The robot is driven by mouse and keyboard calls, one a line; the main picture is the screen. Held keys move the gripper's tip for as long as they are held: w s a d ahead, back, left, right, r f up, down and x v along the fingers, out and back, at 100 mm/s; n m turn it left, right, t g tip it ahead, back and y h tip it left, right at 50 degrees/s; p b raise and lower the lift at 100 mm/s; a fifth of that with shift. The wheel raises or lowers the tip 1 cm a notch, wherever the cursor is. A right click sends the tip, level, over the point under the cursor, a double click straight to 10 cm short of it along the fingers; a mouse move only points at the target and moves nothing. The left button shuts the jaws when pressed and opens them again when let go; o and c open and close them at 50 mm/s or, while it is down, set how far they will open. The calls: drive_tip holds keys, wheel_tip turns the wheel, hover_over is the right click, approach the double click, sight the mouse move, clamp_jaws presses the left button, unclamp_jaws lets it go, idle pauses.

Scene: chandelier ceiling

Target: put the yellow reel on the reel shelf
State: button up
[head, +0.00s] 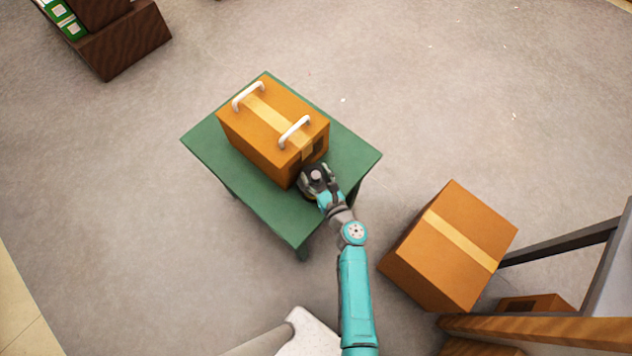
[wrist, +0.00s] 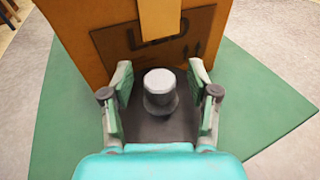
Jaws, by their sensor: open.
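My gripper (head: 315,178) is over the green table, close against the near right end of a brown box. In the wrist view my gripper (wrist: 160,103) is open, its fingers spread on either side of a dark piece with a pale grey knob (wrist: 160,82). I cannot tell whether this piece is a separate object or part of my gripper. No part clearly identifies the reel shelf. A wooden rack (head: 560,328) with dark posts shows only partly at the lower right.
The brown box (head: 262,128) with two white handles stands on the green table (head: 350,155). Another taped carton (head: 450,245) is on the floor to the right. A dark brown unit (head: 125,40) with green binders is at the top left. Open floor surrounds the table's far side.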

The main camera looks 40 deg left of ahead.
drive_tip(key=shift+a, duration=0.1)
clamp_jaws()
drive_tip(key=shift+r, duration=0.1)
idle(0.3)
